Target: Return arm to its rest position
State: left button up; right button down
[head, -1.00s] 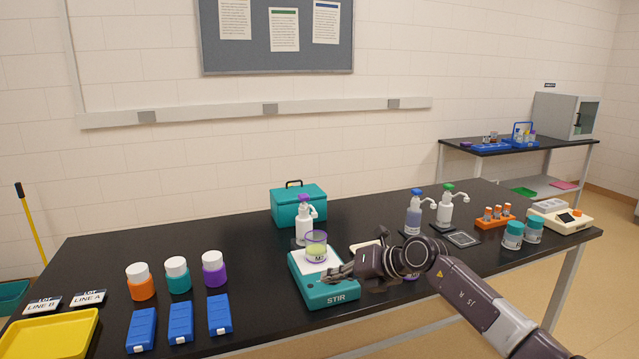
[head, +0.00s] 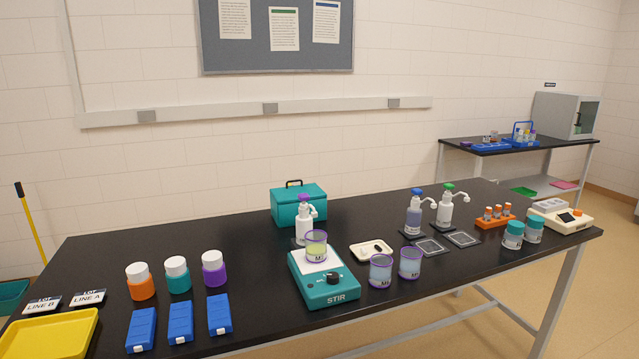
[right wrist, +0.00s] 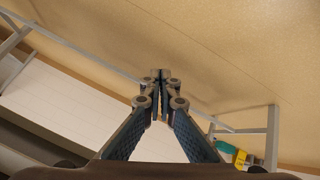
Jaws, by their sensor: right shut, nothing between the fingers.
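My right gripper (right wrist: 158,76) shows in the right wrist view with its fingers together and nothing between them. It points over bare tan floor, clear of the table top. Neither arm shows in the head view. The teal stirrer (head: 330,292) stands on the black table with a beaker (head: 316,247) of yellowish liquid on its white plate. The stirrer's black knob (head: 333,278) is in plain view. My left gripper is not in view.
Two purple-rimmed beakers (head: 380,271) (head: 410,263) stand right of the stirrer, near the table's front edge. A cream tray (head: 362,254) lies behind them. Pump bottles (head: 413,216) and an orange rack (head: 495,220) stand farther right. Table legs (right wrist: 272,140) show near the right gripper.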

jog(key=s+d+f+m+g, duration=0.1)
jog(key=s+f+m+g, duration=0.1)
jog(key=s, duration=1)
jog(key=s+d+f+m+g+h, duration=0.1)
jog(key=s+f, duration=0.4)
jog(key=s, duration=0.7)
jog(key=s+d+f+m+g, duration=0.1)
jog(key=s+f+m+g, duration=0.2)
jog(key=s, duration=0.9)
jog(key=shift+d+f+g+h, duration=0.3)
jog(key=shift+f+g+h, duration=0.1)
jog(key=shift+f+g, duration=0.25)
jog(key=shift+s, duration=0.1)
